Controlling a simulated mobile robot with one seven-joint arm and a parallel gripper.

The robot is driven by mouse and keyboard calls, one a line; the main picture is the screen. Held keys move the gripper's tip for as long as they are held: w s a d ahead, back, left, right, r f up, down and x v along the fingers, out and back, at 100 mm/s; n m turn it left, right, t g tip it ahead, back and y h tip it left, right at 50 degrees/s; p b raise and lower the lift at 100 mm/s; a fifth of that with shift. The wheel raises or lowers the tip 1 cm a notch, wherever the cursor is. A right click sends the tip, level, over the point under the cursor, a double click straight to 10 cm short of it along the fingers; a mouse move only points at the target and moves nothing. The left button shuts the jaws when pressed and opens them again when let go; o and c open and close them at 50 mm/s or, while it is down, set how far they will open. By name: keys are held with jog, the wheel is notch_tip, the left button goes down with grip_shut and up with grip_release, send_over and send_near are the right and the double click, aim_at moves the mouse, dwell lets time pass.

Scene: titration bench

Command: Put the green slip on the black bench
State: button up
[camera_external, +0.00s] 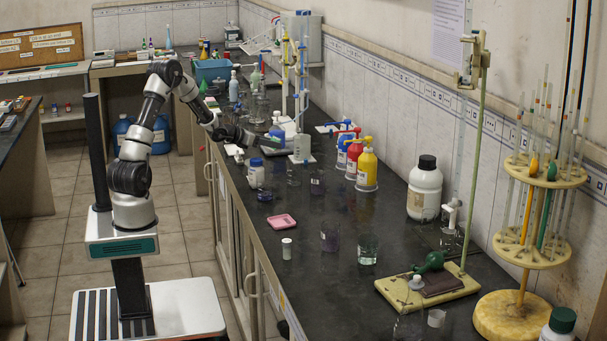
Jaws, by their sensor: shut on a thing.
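My gripper (252,142) is over the left edge of the black bench (305,275), towards its far half, at the end of my outstretched arm. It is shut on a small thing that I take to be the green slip. The slip's outline and colour are too small to make out, and the fingers hide much of it. I cannot tell whether it touches the bench. A small pale patch shows just below my gripper.
A white jar with a blue lid (256,174) stands close below my gripper. Red and yellow bottles (367,166) stand to the right. A pink tray (281,221), a white vial (287,249) and beakers (368,250) stand nearer. Bare bench lies around the pink tray.

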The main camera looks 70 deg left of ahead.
aim_at(241, 172)
jog(key=s+a+r+m+h+b, duration=0.1)
jog(key=s+a+m+h+b, duration=0.25)
jog(key=s, duration=0.75)
jog(key=shift+m+t+h, duration=0.25)
jog(key=shift+t+h, duration=0.15)
jog(key=shift+h, duration=0.15)
jog(key=f, duration=0.3)
jog(key=f+b, duration=0.1)
jog(key=f, duration=0.5)
jog(key=shift+s+d+f+b, duration=0.15)
jog(key=shift+d+f+b, duration=0.2)
jog(key=shift+f+b, duration=0.05)
jog(key=o, duration=1.4)
